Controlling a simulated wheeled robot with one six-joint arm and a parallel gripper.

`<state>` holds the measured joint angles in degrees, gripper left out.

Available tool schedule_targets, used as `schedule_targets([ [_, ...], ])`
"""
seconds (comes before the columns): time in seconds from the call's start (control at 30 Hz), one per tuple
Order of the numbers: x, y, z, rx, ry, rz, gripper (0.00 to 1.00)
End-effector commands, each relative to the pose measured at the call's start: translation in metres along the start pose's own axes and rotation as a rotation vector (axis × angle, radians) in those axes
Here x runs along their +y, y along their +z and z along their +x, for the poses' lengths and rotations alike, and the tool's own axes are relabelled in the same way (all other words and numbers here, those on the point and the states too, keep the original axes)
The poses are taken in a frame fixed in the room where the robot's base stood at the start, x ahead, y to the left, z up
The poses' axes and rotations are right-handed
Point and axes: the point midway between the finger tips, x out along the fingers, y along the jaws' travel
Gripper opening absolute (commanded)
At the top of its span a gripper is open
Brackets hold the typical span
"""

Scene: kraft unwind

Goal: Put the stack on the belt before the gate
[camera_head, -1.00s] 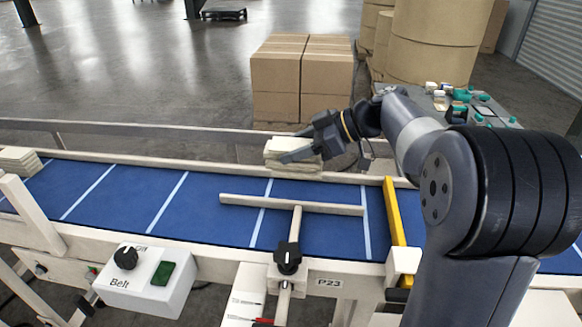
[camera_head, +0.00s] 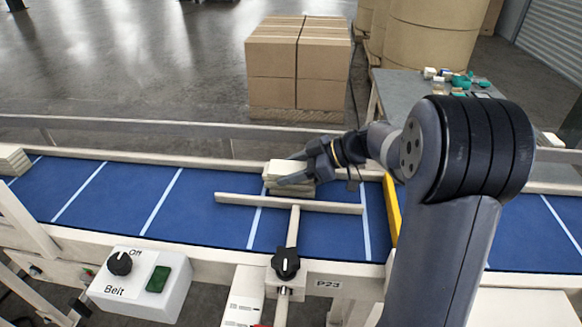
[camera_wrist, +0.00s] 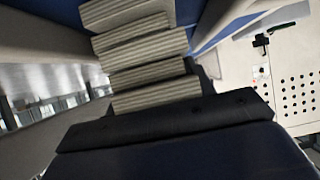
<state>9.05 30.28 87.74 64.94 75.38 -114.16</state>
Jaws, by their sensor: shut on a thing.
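The cream stack (camera_head: 275,176) is in my gripper (camera_head: 292,172), with dark fingers on it, in the head view. It is over or on the far strip of the blue belt (camera_head: 190,205), behind the pale guide rail (camera_head: 290,203); whether its underside touches the belt I cannot tell. In the wrist view the stack (camera_wrist: 140,55) shows as several corrugated layers, slightly uneven, beyond a dark finger (camera_wrist: 165,120). The yellow gate (camera_head: 392,210) crosses the belt to the right of the stack, partly hidden by my arm.
Another pale stack (camera_head: 12,162) sits at the belt's left end. A control box (camera_head: 140,283) with a knob marked Off and a green button is at the front. A black clamp knob (camera_head: 286,262) holds the guide rail. Cartons (camera_head: 298,65) stand behind the belt.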

Motion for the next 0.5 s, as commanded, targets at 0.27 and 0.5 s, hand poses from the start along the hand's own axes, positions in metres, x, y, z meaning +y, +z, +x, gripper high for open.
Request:
schedule_targets([
  [0.27,0.0002,0.001,0.0006,0.001,0.001,-0.001,0.25],
  [0.5,0.0001,0.0027,0.0015,0.001,0.0,-0.001,0.55],
])
